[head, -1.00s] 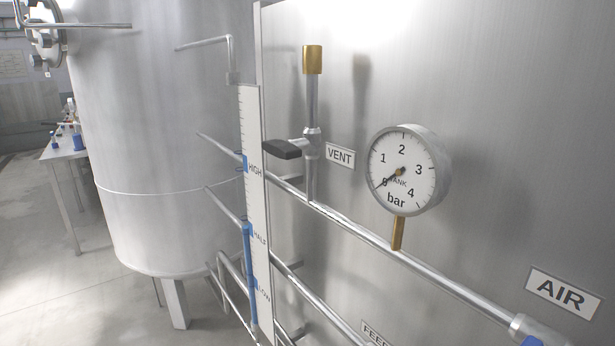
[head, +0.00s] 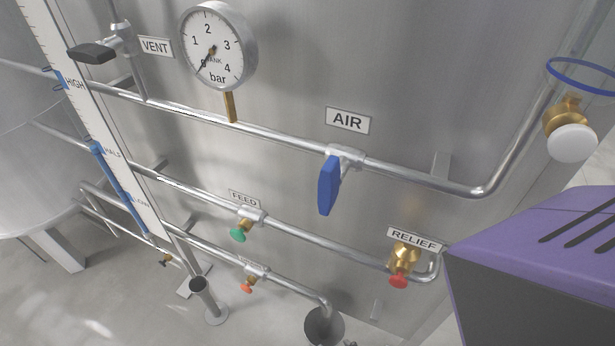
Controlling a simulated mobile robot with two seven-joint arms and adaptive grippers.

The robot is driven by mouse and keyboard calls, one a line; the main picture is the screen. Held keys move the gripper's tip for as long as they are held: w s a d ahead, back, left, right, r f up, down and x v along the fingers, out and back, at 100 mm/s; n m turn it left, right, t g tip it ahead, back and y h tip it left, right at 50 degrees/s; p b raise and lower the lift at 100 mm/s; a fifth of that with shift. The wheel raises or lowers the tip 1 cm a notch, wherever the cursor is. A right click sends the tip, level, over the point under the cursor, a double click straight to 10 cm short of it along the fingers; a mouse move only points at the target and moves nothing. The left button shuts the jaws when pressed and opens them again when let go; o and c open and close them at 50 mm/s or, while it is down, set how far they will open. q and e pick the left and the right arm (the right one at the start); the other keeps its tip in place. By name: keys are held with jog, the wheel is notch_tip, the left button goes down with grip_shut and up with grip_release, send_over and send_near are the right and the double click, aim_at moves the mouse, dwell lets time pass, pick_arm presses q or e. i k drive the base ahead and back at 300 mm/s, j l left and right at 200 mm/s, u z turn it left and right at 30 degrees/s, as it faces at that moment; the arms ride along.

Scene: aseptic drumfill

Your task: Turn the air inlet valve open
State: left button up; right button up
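The air inlet valve has a blue lever handle (head: 328,186) on the upper pipe, under the AIR label (head: 347,121). The handle hangs down and towards me, across the pipe's line. The pressure gauge (head: 218,46) on the same pipe has its needle near 0 bar. Neither gripper shows in the head view, and nothing touches the blue handle.
The black-handled vent valve (head: 92,53) is at upper left. Below are a green feed knob (head: 238,235), an orange knob (head: 247,288) and a red relief knob (head: 398,281). A white round knob (head: 571,143) is at right. A purple and dark block (head: 545,250) fills the lower right.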

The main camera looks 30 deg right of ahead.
aim_at(331, 178)
jog(key=z, duration=1.45)
